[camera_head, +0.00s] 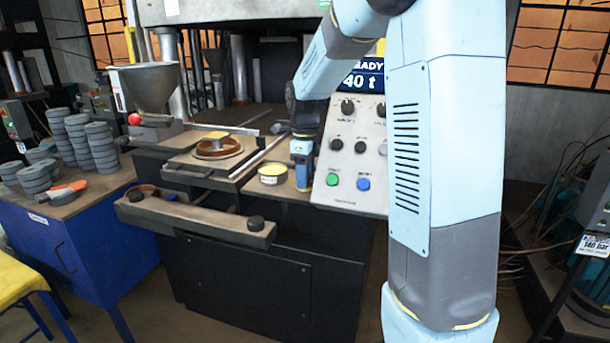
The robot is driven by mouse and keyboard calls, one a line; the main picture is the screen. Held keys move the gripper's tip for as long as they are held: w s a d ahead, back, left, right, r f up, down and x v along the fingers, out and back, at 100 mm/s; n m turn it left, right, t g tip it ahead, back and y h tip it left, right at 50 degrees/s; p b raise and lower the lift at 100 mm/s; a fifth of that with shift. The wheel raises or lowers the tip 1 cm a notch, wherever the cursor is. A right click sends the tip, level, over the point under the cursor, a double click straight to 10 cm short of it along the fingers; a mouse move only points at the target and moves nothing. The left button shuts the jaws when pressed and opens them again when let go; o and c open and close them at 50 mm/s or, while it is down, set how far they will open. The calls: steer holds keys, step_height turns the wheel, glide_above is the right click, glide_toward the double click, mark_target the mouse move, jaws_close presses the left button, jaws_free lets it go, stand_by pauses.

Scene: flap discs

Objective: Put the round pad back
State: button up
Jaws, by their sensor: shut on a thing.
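My gripper (303,184) points down beside the control panel, low over the right end of the press's front ledge. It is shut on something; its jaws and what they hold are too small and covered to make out. A round, low tin or pad with a yellow top (272,174) sits on the ledge just left of my gripper, with a small gap between. A brown round disc on a ring-shaped seat (218,148) sits on the square plate further left. I cannot tell which round thing is the task's pad.
The control panel (352,160) stands close to the right of my gripper. A metal hopper (148,88) is at the back left. Stacks of grey discs (100,146) and an orange-handled tool (66,188) lie on the blue bench (85,250). A dark bar (195,218) runs along the front.

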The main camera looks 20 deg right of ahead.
steer(key=o, duration=1)
step_height(320, 180, up, 11)
steer(key=s+r+n+t, duration=0.1)
steer(key=s+r+n, duration=0.2)
steer(key=s+n, duration=0.35)
steer(key=s+f+n+t, duration=0.1)
steer(key=s+n, duration=0.5)
steer(key=s, duration=0.1)
steer(key=s+f+n+t, duration=0.1)
steer(key=s+n+t, duration=0.1)
steer(key=s+n, duration=0.4)
steer(key=s+f+n+t, duration=0.1)
steer(key=s+f+n, duration=0.1)
steer(key=s+n, duration=0.5)
steer(key=shift+s+t, duration=0.3)
steer(key=shift+s, duration=0.55)
